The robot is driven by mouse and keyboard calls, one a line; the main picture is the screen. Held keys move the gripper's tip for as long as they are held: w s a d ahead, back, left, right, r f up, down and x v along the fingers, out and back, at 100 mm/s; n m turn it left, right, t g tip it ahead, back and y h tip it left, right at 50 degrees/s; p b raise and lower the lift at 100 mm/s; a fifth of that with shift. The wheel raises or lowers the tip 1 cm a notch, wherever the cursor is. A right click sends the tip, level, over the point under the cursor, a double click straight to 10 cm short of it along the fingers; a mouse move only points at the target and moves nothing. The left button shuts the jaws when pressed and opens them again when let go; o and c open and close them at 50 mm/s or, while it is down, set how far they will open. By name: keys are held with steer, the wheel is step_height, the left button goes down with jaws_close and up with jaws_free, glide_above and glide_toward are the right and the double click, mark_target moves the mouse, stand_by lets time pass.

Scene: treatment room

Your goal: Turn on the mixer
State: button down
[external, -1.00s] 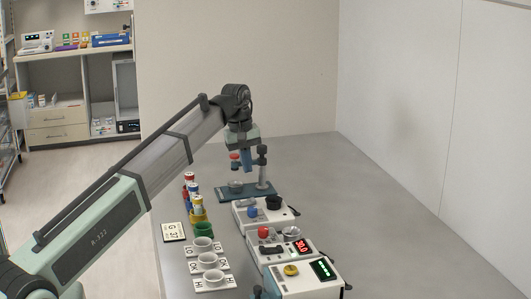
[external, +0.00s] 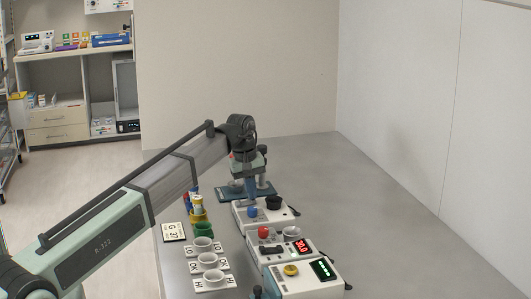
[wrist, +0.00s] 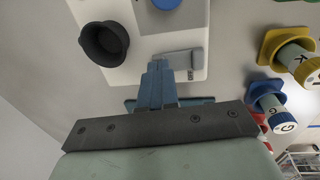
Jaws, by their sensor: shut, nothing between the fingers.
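The mixer appears to be the white box (external: 243,218) with a black cup (external: 272,202) on top, the farthest of the white devices. In the wrist view its white top (wrist: 140,50) shows the black cup (wrist: 104,43), a blue disc (wrist: 166,3) cut off at the edge, and a grey switch-like lever (wrist: 181,57). My gripper (external: 250,202) points down at the far left part of this box. In the wrist view its blue fingers (wrist: 157,68) are together and empty, right beside the grey lever. I cannot tell whether they touch it.
A device with a red knob (external: 264,232) and red display, and one with a yellow knob (external: 291,270), stand nearer. White cups (external: 210,260) and vials in coloured holders (external: 198,206) stand left. A blue stand base (external: 228,194) is behind. The right tabletop is clear.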

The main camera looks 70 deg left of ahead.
steer(key=shift+w+f, duration=0.2)
steer(key=shift+f, duration=0.1)
steer(key=shift+s+r, duration=0.1)
steer(key=shift+s, duration=0.1)
steer(key=shift+s+r, duration=0.2)
steer(key=shift+s, duration=0.4)
step_height(320, 180, up, 14)
steer(key=w, duration=0.2)
stand_by(0.7)
steer(key=shift+f, duration=0.1)
